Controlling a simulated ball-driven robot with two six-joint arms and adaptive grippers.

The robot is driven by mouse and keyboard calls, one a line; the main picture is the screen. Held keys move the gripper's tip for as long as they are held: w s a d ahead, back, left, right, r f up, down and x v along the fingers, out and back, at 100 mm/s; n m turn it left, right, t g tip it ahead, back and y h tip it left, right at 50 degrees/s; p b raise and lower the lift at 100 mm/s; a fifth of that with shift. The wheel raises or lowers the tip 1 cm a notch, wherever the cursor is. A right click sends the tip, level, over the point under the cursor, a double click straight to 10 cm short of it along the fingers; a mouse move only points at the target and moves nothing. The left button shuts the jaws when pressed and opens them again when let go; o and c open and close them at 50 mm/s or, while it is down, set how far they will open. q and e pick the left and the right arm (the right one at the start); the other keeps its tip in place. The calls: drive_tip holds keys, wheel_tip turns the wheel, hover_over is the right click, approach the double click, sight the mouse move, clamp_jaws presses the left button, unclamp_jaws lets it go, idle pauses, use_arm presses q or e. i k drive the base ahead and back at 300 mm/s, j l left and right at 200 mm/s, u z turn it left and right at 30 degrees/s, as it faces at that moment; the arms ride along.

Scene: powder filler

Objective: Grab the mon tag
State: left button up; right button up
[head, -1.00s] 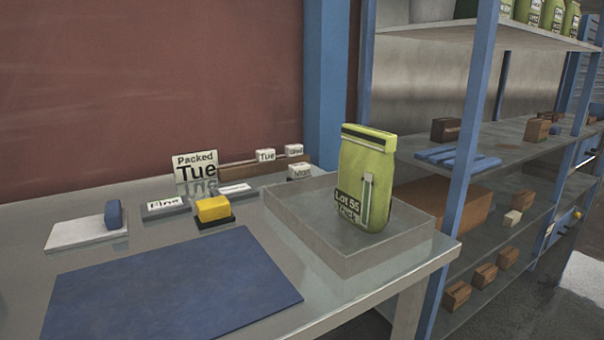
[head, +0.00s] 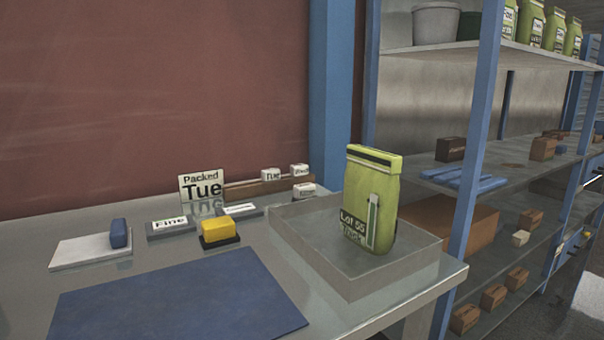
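A small white tag (head: 304,190) stands at the back of the table, just behind the clear tray; its lettering is blurred now but looked like "Mon" a second ago. Two more white tags sit on a brown wooden rack behind it: one reads "Tue" (head: 271,174), and the other (head: 299,169) is too small to read surely. The rack (head: 240,190) stands against the wall side, right of a "Packed Tue" sign (head: 202,188). Neither of my grippers is in view.
A green pouch (head: 371,200) stands in the clear tray (head: 390,278). A yellow-topped block (head: 218,229), a "Fine" label holder (head: 171,227), a white board (head: 90,252) with a blue block, and a blue mat (head: 180,297) share the table. A blue-posted shelf (head: 477,150) rises right.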

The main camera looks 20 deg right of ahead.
sight(306, 190)
drive_tip(key=l+u, duration=0.1)
drive_tip(key=u, duration=0.75)
drive_tip(key=k+l+u, duration=0.1)
drive_tip(key=l+u, duration=0.3)
drive_tip(key=k+l+u, duration=0.2)
drive_tip(key=l+u, duration=0.2)
drive_tip(key=k+l+u, duration=0.35)
drive_tip(key=i+l, duration=0.05)
drive_tip(key=i, duration=0.05)
